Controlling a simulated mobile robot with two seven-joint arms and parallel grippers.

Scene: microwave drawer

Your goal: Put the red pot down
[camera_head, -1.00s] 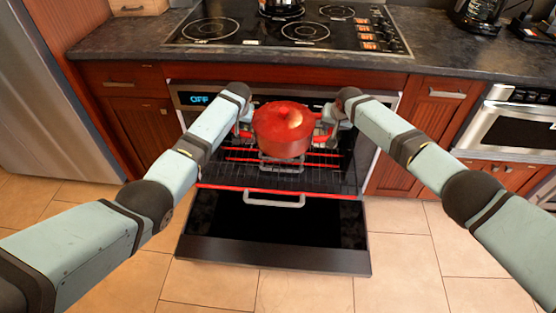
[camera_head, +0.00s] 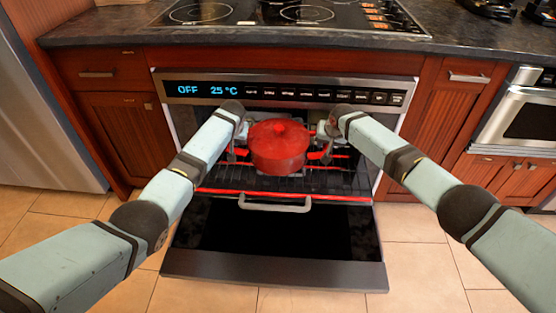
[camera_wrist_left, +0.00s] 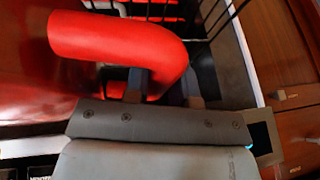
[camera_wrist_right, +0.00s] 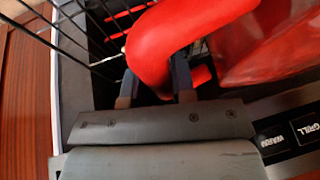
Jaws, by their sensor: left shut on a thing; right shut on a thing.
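The red pot (camera_head: 278,148), with its lid on, is upright at the open oven's mouth, over the wire rack (camera_head: 240,183). I cannot tell whether its base touches the rack. My left gripper (camera_head: 240,150) is shut on the pot's left handle; the thick red handle (camera_wrist_left: 120,45) passes between its fingers in the left wrist view. My right gripper (camera_head: 325,150) is shut on the right handle; that handle (camera_wrist_right: 180,35) shows in the right wrist view. The fingertips are partly hidden by the handles.
The oven panel (camera_head: 290,92) is just above the pot. Red-brown cabinets (camera_head: 110,125) flank the oven; a stovetop (camera_head: 290,15) is above.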

